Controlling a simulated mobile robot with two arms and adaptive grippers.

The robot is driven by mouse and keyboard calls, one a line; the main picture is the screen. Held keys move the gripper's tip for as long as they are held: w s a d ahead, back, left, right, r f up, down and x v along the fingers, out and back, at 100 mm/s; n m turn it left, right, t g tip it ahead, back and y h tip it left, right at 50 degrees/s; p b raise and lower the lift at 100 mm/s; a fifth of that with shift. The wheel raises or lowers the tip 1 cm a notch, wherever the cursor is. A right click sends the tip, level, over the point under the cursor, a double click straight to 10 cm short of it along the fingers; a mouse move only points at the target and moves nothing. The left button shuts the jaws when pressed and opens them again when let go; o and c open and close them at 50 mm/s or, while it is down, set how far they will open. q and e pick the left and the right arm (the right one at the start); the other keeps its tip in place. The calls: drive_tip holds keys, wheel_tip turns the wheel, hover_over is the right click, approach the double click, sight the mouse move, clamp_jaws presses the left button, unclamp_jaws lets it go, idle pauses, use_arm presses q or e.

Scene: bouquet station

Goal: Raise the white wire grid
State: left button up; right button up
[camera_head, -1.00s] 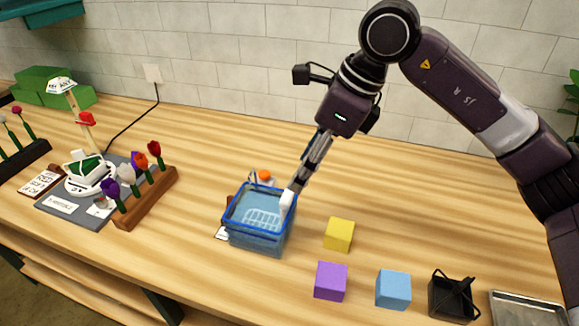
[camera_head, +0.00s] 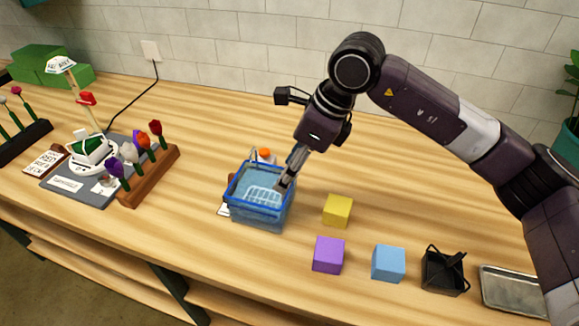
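The white wire grid (camera_head: 263,196) is inside a blue, water-filled tub (camera_head: 258,218), seen through the water in the head view. My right gripper (camera_head: 281,185) reaches down from the upper right. Its tips are at the right side of the tub, over or just inside the rim, close to the grid's right side. The fingers look close together, but they are small and seen edge-on, so I cannot tell whether they hold part of the grid. My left gripper is not in view.
Yellow (camera_head: 338,211), purple (camera_head: 328,255) and light blue (camera_head: 388,263) blocks stand right of the tub. A black caddy (camera_head: 444,271) and metal tray (camera_head: 513,291) lie farther right. An orange-capped bottle (camera_head: 265,154) is behind the tub. A wooden flower rack (camera_head: 150,178) stands left.

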drive_tip(key=c, duration=0.5)
clamp_jaws()
wheel_tip(320, 180, up, 8)
drive_tip(key=shift+p, duration=0.7)
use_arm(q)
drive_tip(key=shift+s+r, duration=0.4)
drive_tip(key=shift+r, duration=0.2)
use_arm(e)
drive_tip(key=shift+w, duration=0.15)
drive_tip(key=shift+r, duration=0.1)
drive_tip(key=o, duration=0.5)
unclamp_jaws()
drive_tip(key=shift+o, duration=1.3)
